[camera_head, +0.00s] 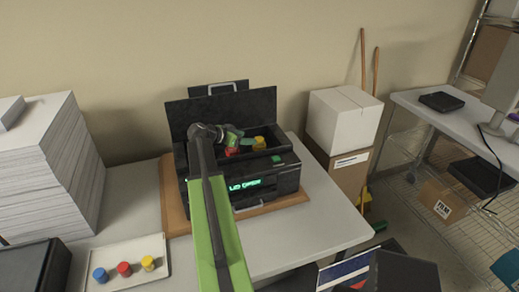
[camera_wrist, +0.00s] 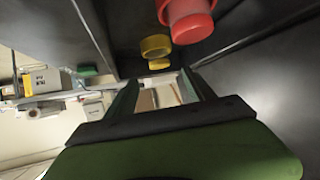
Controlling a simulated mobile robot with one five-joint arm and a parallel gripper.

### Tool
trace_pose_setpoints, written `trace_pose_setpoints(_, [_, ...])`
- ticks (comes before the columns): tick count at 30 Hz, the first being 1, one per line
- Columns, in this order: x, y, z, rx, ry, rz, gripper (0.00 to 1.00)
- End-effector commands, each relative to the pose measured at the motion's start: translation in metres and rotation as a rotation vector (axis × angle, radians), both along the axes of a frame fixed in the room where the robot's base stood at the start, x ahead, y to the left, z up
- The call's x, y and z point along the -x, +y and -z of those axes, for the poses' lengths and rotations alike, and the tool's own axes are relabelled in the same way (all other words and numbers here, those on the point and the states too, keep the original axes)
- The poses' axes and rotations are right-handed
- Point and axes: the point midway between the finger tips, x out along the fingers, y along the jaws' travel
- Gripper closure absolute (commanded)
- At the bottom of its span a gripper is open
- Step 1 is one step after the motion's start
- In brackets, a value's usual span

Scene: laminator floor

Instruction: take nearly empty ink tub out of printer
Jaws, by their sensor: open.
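The black printer (camera_head: 285,180) stands on a wooden board with its lid (camera_head: 190,110) raised. A red ink tub (camera_head: 232,152) and a yellow ink tub (camera_head: 259,143) show in its open bay. In the wrist view, the red tub (camera_wrist: 190,20) is nearer at the top and the yellow tub (camera_wrist: 155,47) is a little beyond it. I cannot tell which tub is nearly empty. My gripper (camera_head: 240,141) is in the bay beside the tubs, open. In the wrist view, my gripper's fingers (camera_wrist: 163,92) are apart with nothing between them. My arm hides part of the bay.
A pale tray (camera_head: 130,278) at the front left holds blue, red and yellow tubs. A tall paper stack (camera_head: 45,165) stands at the left. A white box (camera_head: 342,118) is right of the table. The table right of the printer is clear.

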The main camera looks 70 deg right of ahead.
Motion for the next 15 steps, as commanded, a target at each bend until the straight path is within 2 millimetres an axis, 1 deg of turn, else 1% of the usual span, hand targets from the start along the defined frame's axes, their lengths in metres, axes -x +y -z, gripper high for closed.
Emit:
trace_pose_setpoints(1, [0.005, -0.011, 0.012, 0.0, 0.0, 0.004, 0.38])
trace_pose_setpoints(5, [0.015, -0.027, 0.019, 0.0, 0.0, 0.004, 0.38])
trace_pose_setpoints(7, [0.017, -0.031, 0.02, 0.0, 0.0, 0.003, 0.38])
trace_pose_setpoints(12, [0.019, -0.033, 0.02, 0.0, 0.0, 0.002, 0.38])
trace_pose_setpoints(15, [0.022, -0.04, 0.026, 0.0, 0.0, 0.003, 0.38])
